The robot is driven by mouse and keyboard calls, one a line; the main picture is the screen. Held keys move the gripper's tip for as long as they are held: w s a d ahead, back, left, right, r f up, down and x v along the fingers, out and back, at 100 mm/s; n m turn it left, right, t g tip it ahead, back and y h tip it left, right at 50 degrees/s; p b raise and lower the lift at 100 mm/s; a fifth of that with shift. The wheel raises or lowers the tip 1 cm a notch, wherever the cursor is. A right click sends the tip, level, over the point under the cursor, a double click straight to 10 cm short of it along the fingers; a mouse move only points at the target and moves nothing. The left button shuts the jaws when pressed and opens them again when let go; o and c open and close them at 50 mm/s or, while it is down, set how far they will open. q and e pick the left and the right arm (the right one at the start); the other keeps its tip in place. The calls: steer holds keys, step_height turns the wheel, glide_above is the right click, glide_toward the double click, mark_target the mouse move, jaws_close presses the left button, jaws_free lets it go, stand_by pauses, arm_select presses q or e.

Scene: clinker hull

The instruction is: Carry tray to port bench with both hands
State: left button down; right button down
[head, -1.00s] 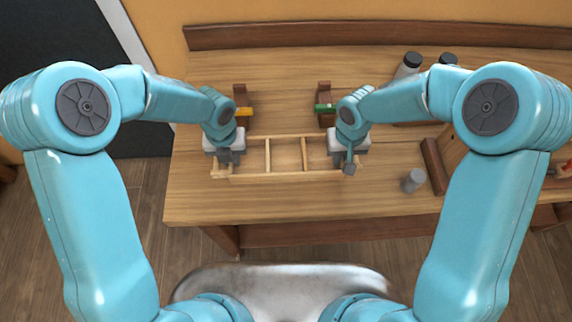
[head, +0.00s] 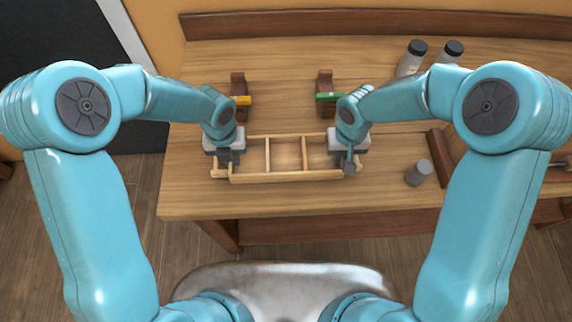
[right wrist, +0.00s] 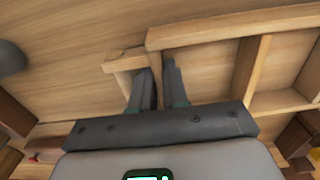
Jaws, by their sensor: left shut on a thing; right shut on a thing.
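The tray (head: 285,177) is a light wooden frame with dividers and a handle at each end, over the front part of the wooden bench (head: 400,200). My left gripper (head: 226,163) is shut on the tray's left end. My right gripper (head: 349,164) is shut on its right end. In the right wrist view my right gripper's fingers (right wrist: 160,90) close around the end handle of the tray (right wrist: 225,30). The compartments that show look empty. I cannot tell whether the tray touches the bench top.
Behind the tray stand a brown holder with a yellow item (head: 243,100) and one with a green item (head: 328,97). Two black-capped bottles (head: 411,60) stand at the back right. A grey cylinder (head: 418,173) stands right of the tray. The bench's left front is clear.

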arm_select(q)
steer(key=shift+f+b, duration=0.35)
steer(key=shift+f, duration=0.25)
arm_select(e)
steer(key=shift+f, duration=0.6)
arm_select(q)
steer(key=c, duration=1.2)
jaws_free()
steer(key=shift+s+r, duration=0.1)
steer(key=shift+r, duration=0.1)
steer(key=shift+c, duration=0.2)
arm_select(e)
steer(key=c, duration=1.2)
jaws_free()
steer(key=shift+s+r, duration=0.1)
steer(key=shift+r, duration=0.1)
steer(key=shift+c, duration=0.2)
arm_select(q)
steer(key=shift+o, duration=0.6)
arm_select(e)
steer(key=shift+o, duration=0.6)
arm_select(q)
steer(key=shift+r, duration=0.1)
arm_select(e)
steer(key=shift+r, duration=0.2)
arm_select(q)
step_height(320, 180, up, 12)
arm_select(e)
step_height(320, 180, up, 12)
steer(key=shift+f, duration=0.15)
